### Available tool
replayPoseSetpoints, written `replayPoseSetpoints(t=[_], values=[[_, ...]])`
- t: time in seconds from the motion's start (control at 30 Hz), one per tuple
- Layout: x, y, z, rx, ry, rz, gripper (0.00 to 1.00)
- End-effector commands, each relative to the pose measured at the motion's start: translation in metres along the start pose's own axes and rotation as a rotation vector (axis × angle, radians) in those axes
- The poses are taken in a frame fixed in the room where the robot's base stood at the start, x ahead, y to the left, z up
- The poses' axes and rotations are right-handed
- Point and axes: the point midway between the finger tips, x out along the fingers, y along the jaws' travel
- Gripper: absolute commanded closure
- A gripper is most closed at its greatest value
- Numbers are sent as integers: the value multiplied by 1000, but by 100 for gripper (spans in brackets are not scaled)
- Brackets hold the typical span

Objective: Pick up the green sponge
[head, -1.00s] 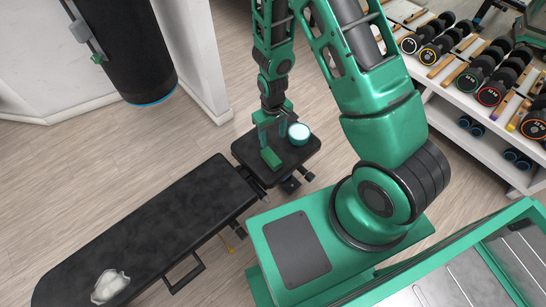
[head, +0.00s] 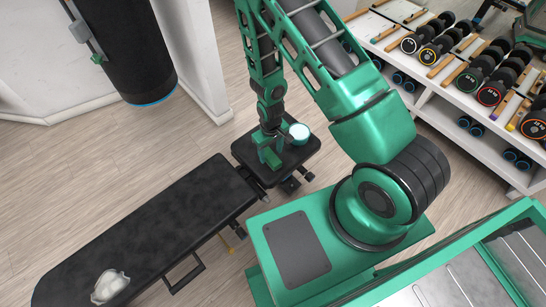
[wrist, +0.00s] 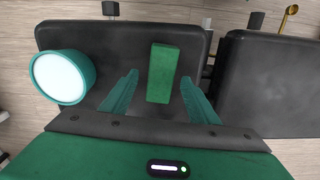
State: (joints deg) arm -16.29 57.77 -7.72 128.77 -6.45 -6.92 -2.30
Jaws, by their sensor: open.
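The green sponge (wrist: 162,72) is a small upright-looking block on the black seat pad (wrist: 190,35) in the wrist view. My gripper (wrist: 160,80) is open, with one finger on each side of the sponge and a gap on both sides. The sponge's near end lies between the fingers and its far end reaches beyond the tips. In the head view the sponge (head: 272,160) shows at my gripper (head: 267,150), partly hidden by the fingers.
A teal cup-like container with a pale top (wrist: 62,77) stands left of my gripper on the same pad. The long bench pad (head: 150,230) holds a crumpled white cloth (head: 110,286). A dumbbell rack (head: 470,110) stands at the right and a black punching bag (head: 125,50) hangs at upper left.

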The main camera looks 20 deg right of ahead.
Motion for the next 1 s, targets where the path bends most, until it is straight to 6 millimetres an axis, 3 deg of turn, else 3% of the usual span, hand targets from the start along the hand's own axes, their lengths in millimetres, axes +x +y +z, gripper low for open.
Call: replayPoseSetpoints(t=[0.2, 0.5, 0.7, 1.0], values=[[23, 0, 0, 0, -1, 0, 45], [26, 0, 0, 0, 1, 0, 45], [26, 0, 0, 0, 1, 0, 90], [26, 0, 0, 0, 1, 0, 90]])
